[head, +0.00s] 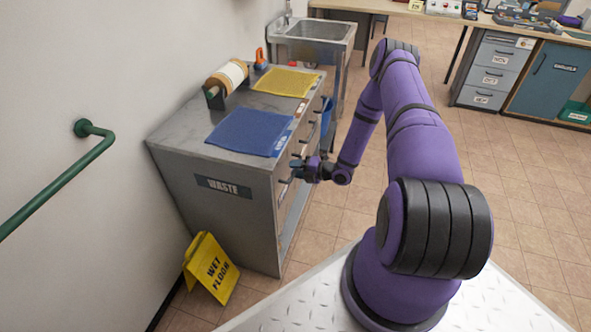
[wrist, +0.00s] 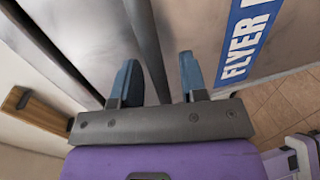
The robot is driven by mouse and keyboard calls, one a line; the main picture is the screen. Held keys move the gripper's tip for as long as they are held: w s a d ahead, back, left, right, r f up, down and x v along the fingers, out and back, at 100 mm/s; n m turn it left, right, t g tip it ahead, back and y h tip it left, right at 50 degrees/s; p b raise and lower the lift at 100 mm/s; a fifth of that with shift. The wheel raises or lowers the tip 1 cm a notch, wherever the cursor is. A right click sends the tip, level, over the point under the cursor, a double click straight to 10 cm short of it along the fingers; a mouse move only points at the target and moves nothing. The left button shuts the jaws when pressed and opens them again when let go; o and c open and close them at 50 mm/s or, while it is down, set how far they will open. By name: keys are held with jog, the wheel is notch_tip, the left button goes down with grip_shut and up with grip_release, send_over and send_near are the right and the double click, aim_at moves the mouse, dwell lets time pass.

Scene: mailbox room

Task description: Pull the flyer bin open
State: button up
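The flyer bin's front (wrist: 215,20) is grey metal in the wrist view. It bears a blue label (wrist: 245,40) reading "FLYER" and a cut-off letter. My gripper (wrist: 157,78) has its two blue fingers apart, close to the grey front. A narrow grey edge or bar runs between the fingers; I cannot tell whether it is a handle or whether they touch it. In the head view my gripper (head: 294,172) is at the front side of the grey cabinet (head: 165,165), which is seen at a steep angle, so how far the bin is open is unclear.
A wooden-looking handle (wrist: 35,110) sticks out left of my gripper. A blue mat (head: 245,132), a yellow mat (head: 287,82) and a roll (head: 228,78) lie on the cabinet top. A yellow wet-floor sign (head: 212,268) stands by its side. The tiled floor (head: 500,170) is clear to the right.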

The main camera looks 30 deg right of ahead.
jog(key=shift+w+a, duration=0.1)
jog(key=shift+w, duration=0.05)
jog(key=shift+c, duration=0.3)
grip_shut()
jog(key=f+v, duration=0.2)
jog(key=v, duration=1)
jog(key=s+f+v, duration=0.1)
jog(key=f+v, duration=0.2)
jog(key=v, duration=0.9)
jog(key=d+f+v, duration=0.1)
jog(key=f+v, duration=0.1)
jog(key=v, duration=1)
jog(key=shift+s+f, duration=0.4)
jog(key=shift+s, duration=0.1)
jog(key=shift+d, duration=0.15)
jog(key=shift+o, duration=0.3)
grip_release()
